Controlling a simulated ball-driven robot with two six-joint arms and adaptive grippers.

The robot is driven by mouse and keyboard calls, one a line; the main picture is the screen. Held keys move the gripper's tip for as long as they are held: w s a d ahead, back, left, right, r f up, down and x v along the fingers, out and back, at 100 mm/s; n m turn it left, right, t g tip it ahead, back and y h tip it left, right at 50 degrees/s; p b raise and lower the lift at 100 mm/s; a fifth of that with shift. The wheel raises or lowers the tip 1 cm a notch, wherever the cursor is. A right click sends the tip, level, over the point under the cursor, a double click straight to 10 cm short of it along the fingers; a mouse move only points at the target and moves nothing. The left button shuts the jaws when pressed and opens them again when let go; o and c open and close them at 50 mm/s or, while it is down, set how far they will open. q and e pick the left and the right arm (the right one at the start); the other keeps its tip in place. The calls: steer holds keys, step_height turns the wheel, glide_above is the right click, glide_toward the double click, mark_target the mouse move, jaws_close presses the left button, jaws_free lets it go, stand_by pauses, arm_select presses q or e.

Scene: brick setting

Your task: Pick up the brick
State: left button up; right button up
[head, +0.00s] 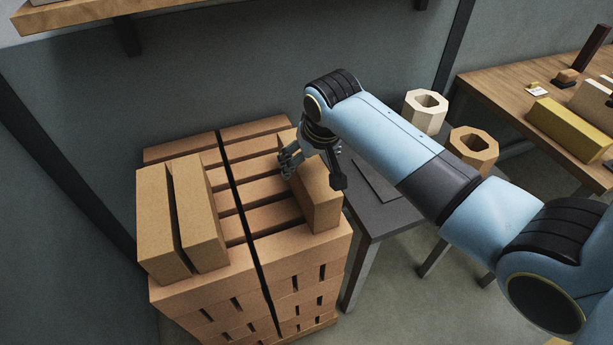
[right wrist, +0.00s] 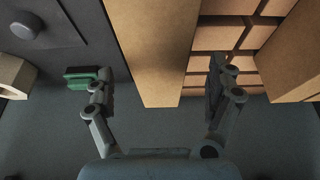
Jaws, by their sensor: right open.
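A tan brick (head: 322,200) stands on edge on the right side of the top of a brick stack (head: 205,300). My right gripper (head: 314,172) is over the far part of this brick, with one finger on each side of it. In the right wrist view the brick (right wrist: 158,40) runs between the two spread fingers of the gripper (right wrist: 158,72). Gaps show between the brick and both fingers, so it is not clamped. My left gripper is not in view.
Two more upright bricks (head: 180,215) stand on the stack's left side. A dark table (head: 385,215) right of the stack holds two hollow octagonal blocks (head: 427,110). A small green object (right wrist: 80,80) is by the left finger. A wooden workbench (head: 520,75) is farther right.

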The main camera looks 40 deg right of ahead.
mark_target(307, 161)
steer(key=x, duration=0.4)
steer(key=shift+w+d, duration=0.2)
steer(key=shift+w, duration=0.05)
steer(key=shift+c, duration=0.4)
steer(key=c, duration=1.6)
steer(key=shift+w+r, duration=0.1)
steer(key=shift+r, duration=0.05)
steer(key=shift+c, duration=0.4)
